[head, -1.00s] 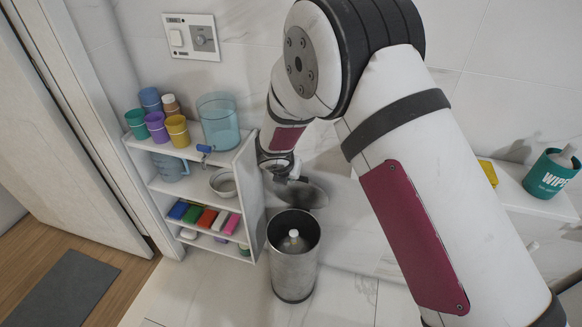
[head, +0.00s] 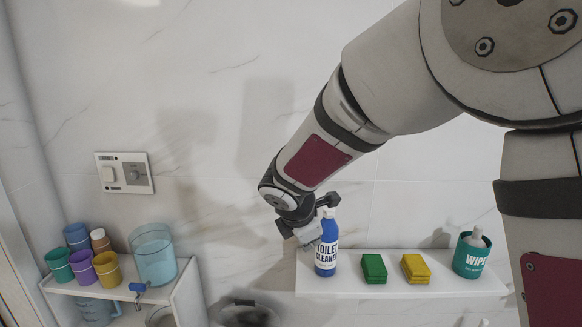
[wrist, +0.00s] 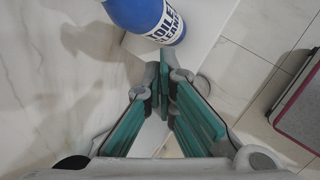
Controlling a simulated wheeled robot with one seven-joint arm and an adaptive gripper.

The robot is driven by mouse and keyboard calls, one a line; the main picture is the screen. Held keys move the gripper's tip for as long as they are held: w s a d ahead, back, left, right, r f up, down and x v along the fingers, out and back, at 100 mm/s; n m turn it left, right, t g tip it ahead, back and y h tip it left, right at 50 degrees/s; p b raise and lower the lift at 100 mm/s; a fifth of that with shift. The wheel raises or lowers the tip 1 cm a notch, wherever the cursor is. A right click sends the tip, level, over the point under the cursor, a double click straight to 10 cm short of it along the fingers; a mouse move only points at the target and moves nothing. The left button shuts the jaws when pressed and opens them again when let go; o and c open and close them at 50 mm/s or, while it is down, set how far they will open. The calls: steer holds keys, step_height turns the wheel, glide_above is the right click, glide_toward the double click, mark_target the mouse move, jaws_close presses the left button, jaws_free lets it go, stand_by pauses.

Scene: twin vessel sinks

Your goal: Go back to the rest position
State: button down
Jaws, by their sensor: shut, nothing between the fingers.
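My gripper (head: 308,233) hangs in front of the marble wall beside the left end of the wall shelf (head: 440,287). In the wrist view its teal-padded fingers (wrist: 163,72) meet at the tips and hold nothing. A blue toilet cleaner bottle (head: 326,246) stands upright on the shelf, just right of the gripper. It also shows at the top of the wrist view (wrist: 148,14), beyond the fingertips. I cannot tell whether the gripper touches the bottle.
Green sponges (head: 374,268), yellow sponges (head: 415,267) and a teal wipes tub (head: 471,256) stand on the same shelf. At lower left, a white rack (head: 188,295) holds coloured cups and a clear blue container (head: 153,256). A switch panel (head: 124,173) is on the wall.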

steer(key=s+d+r+m+g+p, duration=0.2)
steer(key=s+d+r+m, duration=1)
steer(key=s, duration=0.4)
steer(key=s+d+m+y+p, duration=0.1)
steer(key=s+d+m+y, duration=0.1)
steer(key=s+m, duration=0.8)
steer(key=s+d, duration=0.1)
steer(key=s, duration=0.8)
steer(key=shift+d+r+y+p, duration=0.15)
steer(key=shift+r+y+p, duration=0.15)
steer(key=shift+r+p, duration=0.1)
